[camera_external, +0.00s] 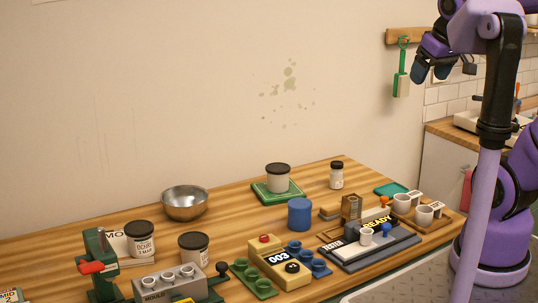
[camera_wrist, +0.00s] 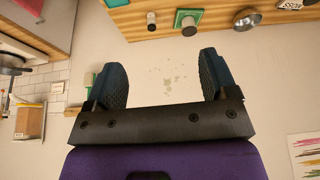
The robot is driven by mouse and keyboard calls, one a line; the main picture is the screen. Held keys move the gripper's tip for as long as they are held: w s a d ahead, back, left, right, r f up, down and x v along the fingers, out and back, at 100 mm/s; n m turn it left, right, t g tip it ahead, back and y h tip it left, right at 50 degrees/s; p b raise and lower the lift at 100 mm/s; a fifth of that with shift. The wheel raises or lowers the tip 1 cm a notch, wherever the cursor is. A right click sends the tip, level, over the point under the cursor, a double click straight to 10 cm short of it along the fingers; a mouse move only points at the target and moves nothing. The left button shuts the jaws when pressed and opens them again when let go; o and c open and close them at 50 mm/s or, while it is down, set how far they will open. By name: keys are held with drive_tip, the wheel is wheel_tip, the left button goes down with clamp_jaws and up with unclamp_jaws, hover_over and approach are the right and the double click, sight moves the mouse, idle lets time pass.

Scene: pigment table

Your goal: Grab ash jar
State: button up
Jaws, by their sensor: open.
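Several jars with black lids stand on the wooden table, and I cannot read which label says ash. One pale jar (camera_external: 278,180) sits on a green mat (camera_external: 262,198); a small white jar (camera_external: 336,177) stands to its right. Two labelled jars stand at the front left: one (camera_external: 140,241) and another (camera_external: 193,250). My gripper (camera_external: 430,72) is raised high at the upper right, far from all jars, open and empty. In the upside-down wrist view, its fingers (camera_wrist: 164,75) are spread before the wall; the mat jar (camera_wrist: 189,29) and small jar (camera_wrist: 151,18) show at the top.
A metal bowl (camera_external: 185,203) and a blue cylinder (camera_external: 300,215) stand near the mat. A yellow 003 device (camera_external: 279,262), a READY tester (camera_external: 372,247) and a mould block (camera_external: 168,284) line the front. A green tool (camera_external: 401,80) hangs on the wall beside my gripper.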

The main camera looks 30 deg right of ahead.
drive_tip(key=w+d+g, duration=0.1)
drive_tip(key=w, duration=1.2)
drive_tip(key=n+g, duration=0.2)
drive_tip(key=g, duration=0.2)
hover_over(340, 163)
drive_tip(key=f, duration=2.9)
drive_tip(key=shift+w+a+f, duration=0.15)
drive_tip(key=shift+w, duration=0.1)
drive_tip(key=shift+w+f, duration=0.15)
drive_tip(key=shift+f, duration=0.45)
wheel_tip(340, 163, down, 5)
drive_tip(key=shift+s+f, duration=0.2)
drive_tip(key=shift+f, duration=1.15)
drive_tip(key=shift+s+f, duration=0.2)
drive_tip(key=shift+f, duration=1.15)
drive_tip(key=c, duration=1)
